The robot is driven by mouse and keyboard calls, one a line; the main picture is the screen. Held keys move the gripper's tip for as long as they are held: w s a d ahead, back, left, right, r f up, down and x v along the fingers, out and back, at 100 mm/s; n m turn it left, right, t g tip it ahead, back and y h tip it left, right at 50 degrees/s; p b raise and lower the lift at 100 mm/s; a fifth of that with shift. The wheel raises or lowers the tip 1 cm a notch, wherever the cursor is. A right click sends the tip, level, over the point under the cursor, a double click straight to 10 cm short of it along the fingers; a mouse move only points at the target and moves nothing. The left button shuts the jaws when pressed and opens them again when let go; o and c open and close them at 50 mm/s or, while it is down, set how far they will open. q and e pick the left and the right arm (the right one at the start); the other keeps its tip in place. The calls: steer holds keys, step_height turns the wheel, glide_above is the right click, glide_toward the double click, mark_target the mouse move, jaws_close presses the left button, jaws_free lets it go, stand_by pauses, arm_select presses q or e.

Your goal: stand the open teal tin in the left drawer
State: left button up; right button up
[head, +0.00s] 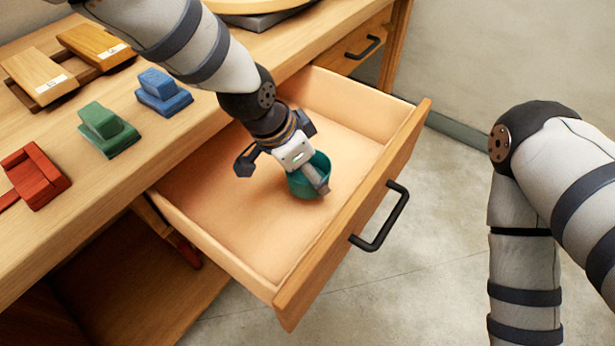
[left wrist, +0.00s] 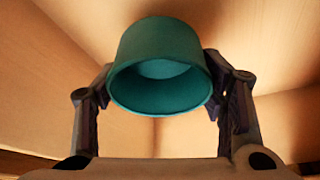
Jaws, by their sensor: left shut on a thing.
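The open teal tin (head: 304,184) is inside the pulled-out left drawer (head: 231,200), near the drawer's middle. My left gripper (head: 308,172) reaches down into the drawer and is shut on the tin. In the left wrist view the tin (left wrist: 160,62) sits between the two fingers (left wrist: 160,95), with its open mouth toward the camera. The gripper hides part of the tin in the head view. I cannot tell whether the tin's base touches the drawer floor. My right gripper is out of view; only my right arm shows at the right.
The drawer's front has a black handle (head: 381,216). A second drawer (head: 352,52) at the back is shut. On the bench (head: 120,78) lie red (head: 35,176), green (head: 108,129) and blue (head: 163,92) block-like pieces and wooden blocks (head: 96,46). The drawer floor around the tin is clear.

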mark_target(307, 180)
arm_select(q)
steer(key=shift+f, duration=1.55)
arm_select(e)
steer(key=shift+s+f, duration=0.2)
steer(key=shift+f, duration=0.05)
arm_select(q)
steer(key=shift+f, duration=0.2)
steer(key=o, duration=1.3)
steer(key=shift+r, duration=0.1)
steer(key=p+v, duration=0.2)
steer(key=v, duration=1)
steer(key=shift+d+r, duration=0.1)
steer(key=shift+r, duration=0.05)
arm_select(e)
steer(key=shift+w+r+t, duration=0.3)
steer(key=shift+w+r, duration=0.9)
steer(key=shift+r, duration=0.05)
arm_select(q)
steer(key=shift+d, duration=0.1)
